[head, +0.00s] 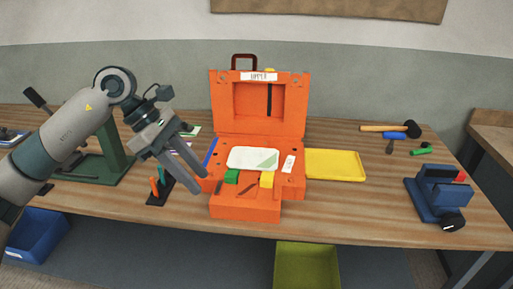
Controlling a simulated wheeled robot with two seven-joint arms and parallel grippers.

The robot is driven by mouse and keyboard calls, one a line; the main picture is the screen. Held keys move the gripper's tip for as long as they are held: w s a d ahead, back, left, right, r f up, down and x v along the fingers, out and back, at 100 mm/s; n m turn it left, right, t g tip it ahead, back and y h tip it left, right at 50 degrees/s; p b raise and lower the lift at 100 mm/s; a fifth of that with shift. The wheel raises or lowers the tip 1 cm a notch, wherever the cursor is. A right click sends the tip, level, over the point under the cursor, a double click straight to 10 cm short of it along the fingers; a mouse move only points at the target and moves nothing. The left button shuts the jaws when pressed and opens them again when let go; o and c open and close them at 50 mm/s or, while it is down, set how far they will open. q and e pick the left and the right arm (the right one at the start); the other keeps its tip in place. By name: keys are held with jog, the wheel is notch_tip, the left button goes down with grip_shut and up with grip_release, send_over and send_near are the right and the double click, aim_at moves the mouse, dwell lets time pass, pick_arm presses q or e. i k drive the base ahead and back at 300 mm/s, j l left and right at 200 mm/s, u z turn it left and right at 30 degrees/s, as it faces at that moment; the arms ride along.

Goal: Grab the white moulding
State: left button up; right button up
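A flat white moulding (246,157) with a pale green corner lies in the orange hinged mould case (245,213), which stands open on the workbench. My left gripper (202,182) comes in from the left. Its two fingers are apart with nothing visible between them, and they point down and to the right. The fingertips show just left of the case's front part, left of the white moulding and apart from it in the picture. My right gripper is not in view.
Green (231,176) and yellow (266,180) blocks sit in front of the white moulding. A small white piece (289,163) is at its right. A yellow tray (335,165), blue vise (438,194) and mallet (411,129) are farther right.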

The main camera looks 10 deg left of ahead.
aim_at(258, 159)
jog(key=i, duration=1.1)
